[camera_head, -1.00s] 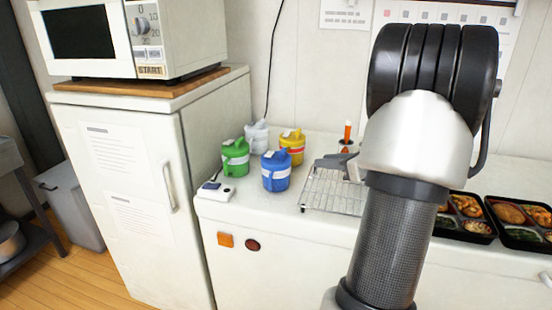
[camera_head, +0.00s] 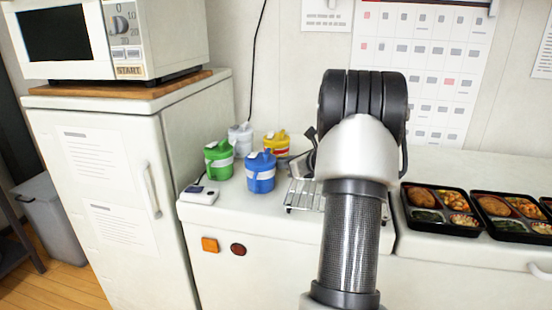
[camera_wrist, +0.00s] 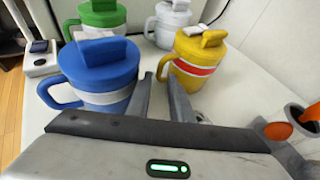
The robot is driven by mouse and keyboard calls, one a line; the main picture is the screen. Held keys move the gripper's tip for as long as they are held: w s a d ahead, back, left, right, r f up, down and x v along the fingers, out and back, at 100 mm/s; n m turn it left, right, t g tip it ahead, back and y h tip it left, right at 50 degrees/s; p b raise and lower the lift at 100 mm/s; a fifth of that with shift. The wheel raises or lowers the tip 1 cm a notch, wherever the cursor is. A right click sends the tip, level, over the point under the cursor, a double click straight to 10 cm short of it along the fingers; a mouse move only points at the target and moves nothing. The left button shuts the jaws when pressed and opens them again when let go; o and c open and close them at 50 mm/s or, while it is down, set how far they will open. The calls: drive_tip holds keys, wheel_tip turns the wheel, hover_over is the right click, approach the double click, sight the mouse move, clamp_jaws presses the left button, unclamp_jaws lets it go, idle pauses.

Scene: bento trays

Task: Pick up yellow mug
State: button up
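The yellow mug (camera_head: 277,142) has a red and white band and a yellow lid. It stands upright on the white counter, partly behind the blue mug (camera_head: 261,172). In the wrist view the yellow mug (camera_wrist: 198,58) is ahead and slightly right, with its handle (camera_wrist: 165,68) turned left toward my fingertips. My gripper (camera_wrist: 161,84) is open, its two fingers apart with white counter between them. The fingertips are close to the handle; I cannot tell whether they touch it. The blue mug (camera_wrist: 100,72) is just left of the left finger. In the head view my arm hides most of the gripper.
A green mug (camera_head: 219,160) and a white mug (camera_head: 240,138) stand close by. A wire rack (camera_head: 303,196) lies under my arm. A cup with an orange item (camera_wrist: 285,125) is at the wrist view's right. Bento trays (camera_head: 441,210) are farther right.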

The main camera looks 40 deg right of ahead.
drive_tip(key=shift+x, duration=1.05)
